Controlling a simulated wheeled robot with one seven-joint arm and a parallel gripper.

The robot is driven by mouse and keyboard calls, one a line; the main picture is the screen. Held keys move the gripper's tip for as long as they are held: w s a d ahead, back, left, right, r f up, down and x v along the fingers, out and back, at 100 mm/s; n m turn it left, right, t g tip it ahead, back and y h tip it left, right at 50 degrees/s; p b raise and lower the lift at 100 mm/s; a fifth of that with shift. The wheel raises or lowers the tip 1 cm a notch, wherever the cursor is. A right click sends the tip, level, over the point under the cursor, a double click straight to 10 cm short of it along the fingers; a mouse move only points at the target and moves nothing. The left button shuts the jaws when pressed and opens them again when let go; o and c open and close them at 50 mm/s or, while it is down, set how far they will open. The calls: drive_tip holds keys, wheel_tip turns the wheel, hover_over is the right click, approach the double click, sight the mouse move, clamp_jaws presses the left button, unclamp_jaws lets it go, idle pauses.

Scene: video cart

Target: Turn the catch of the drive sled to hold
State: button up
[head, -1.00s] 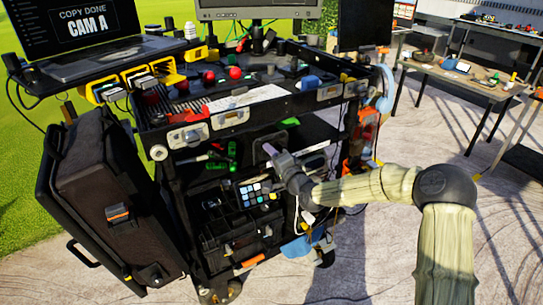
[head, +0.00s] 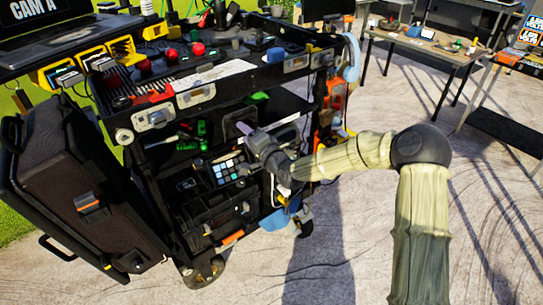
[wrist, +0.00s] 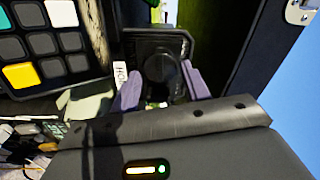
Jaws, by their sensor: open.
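In the wrist view a dark drive sled (wrist: 178,40) shows beyond my fingers, with a round dark knob, the catch (wrist: 158,66), on its face. A white label (wrist: 120,78) beside it reads "HO", the rest cut off by a finger. My gripper (wrist: 161,72) is open, with one purple-grey finger on each side of the catch. Whether the fingers touch it I cannot tell. In the head view my gripper (head: 243,128) reaches into the cart's middle level, in front of a dark panel; the catch is too small to make out there.
A color checker card (wrist: 40,40) is left of the sled, and shows on the cart in the head view (head: 226,170). The cart (head: 165,138) has a crowded top deck. A black case (head: 75,190) leans at its left. Floor at the front right is clear.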

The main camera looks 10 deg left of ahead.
drive_tip(key=v, duration=1.5)
drive_tip(key=shift+p, duration=0.35)
drive_tip(key=shift+d, duration=0.1)
